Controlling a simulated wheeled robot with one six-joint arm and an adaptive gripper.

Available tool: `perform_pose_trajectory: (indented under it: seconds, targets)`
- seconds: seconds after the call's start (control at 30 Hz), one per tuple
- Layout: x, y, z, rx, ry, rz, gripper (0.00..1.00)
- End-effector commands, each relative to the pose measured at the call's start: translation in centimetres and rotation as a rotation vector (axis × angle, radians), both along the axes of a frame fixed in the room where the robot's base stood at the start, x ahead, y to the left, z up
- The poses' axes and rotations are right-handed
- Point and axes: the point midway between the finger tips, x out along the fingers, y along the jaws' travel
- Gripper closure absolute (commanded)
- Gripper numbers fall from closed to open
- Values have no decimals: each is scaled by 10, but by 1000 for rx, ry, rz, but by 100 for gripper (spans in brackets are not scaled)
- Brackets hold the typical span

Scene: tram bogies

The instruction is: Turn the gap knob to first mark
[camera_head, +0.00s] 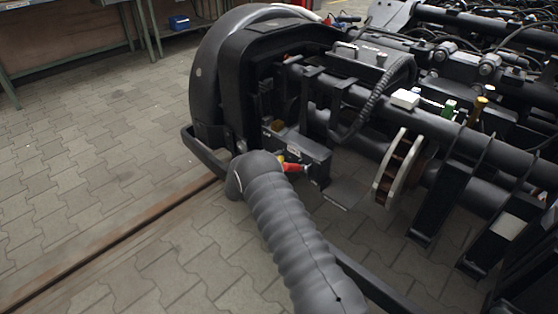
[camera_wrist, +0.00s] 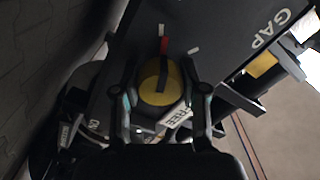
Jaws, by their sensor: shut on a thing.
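In the wrist view a round yellow knob (camera_wrist: 149,89) with a dark bar across it sits on a dark panel (camera_wrist: 215,45) lettered "GAP". The bar runs roughly up and down in the picture. A red mark (camera_wrist: 164,45) lies just above the knob, with a white mark (camera_wrist: 162,30) beyond it and another white mark (camera_wrist: 193,50) to the upper right. My gripper (camera_wrist: 162,92) is shut on the knob, one finger on each side. A small white label (camera_wrist: 177,115) lies by the right finger.
In the head view the dark bogie frame with a wheel (camera_head: 215,85) and a thick bar (camera_head: 430,115) surrounds the work spot. Paved floor (camera_head: 80,170) on the left is clear up to a rail (camera_head: 110,245).

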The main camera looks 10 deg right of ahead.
Motion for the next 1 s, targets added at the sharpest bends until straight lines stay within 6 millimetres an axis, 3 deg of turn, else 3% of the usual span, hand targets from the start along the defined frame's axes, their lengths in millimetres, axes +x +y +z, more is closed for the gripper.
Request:
perform_pose_trajectory:
  seconds: [0.83,0.87,0.93,1.0]
  targets:
    - [1,-1,1,-82,110,0,92]
    - [1,-1,1,-81,111,-1,52]
    - [1,-1,1,-81,111,-1,35]
    - [1,0,1,-81,110,1,32]
